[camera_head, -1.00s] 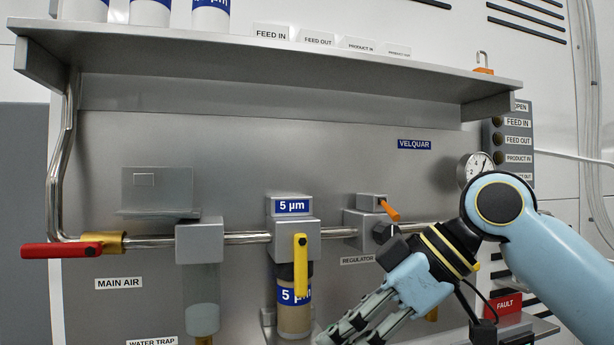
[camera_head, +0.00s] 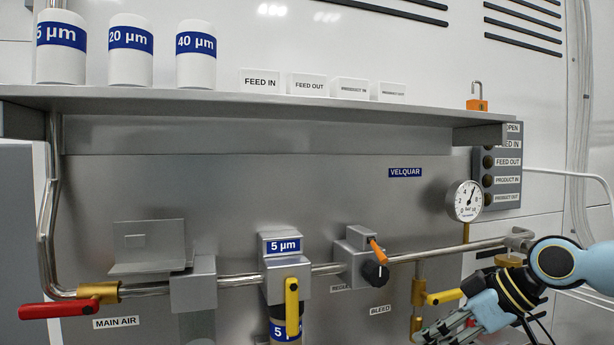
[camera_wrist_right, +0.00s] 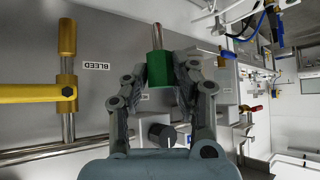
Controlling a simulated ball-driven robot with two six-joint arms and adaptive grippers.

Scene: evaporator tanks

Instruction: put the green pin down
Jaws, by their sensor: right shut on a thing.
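In the right wrist view, the green pin (camera_wrist_right: 159,70) sits between the fingertips of my right gripper (camera_wrist_right: 160,88), which is shut on it. A thin metallic part stands out beyond its green body. In the head view, my right gripper (camera_head: 447,332) is at the bottom edge, right of the bleed valve and in front of the panel. The pin cannot be made out there. My left gripper is in neither view.
A shelf (camera_head: 300,103) carries filter canisters, small label cards and an orange padlock (camera_head: 477,104). Below run a pipe with the red main air lever (camera_head: 55,310), the 5 µm filter (camera_head: 285,270), the regulator knob (camera_head: 376,273), the yellow bleed lever (camera_head: 444,297) and a gauge (camera_head: 465,201).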

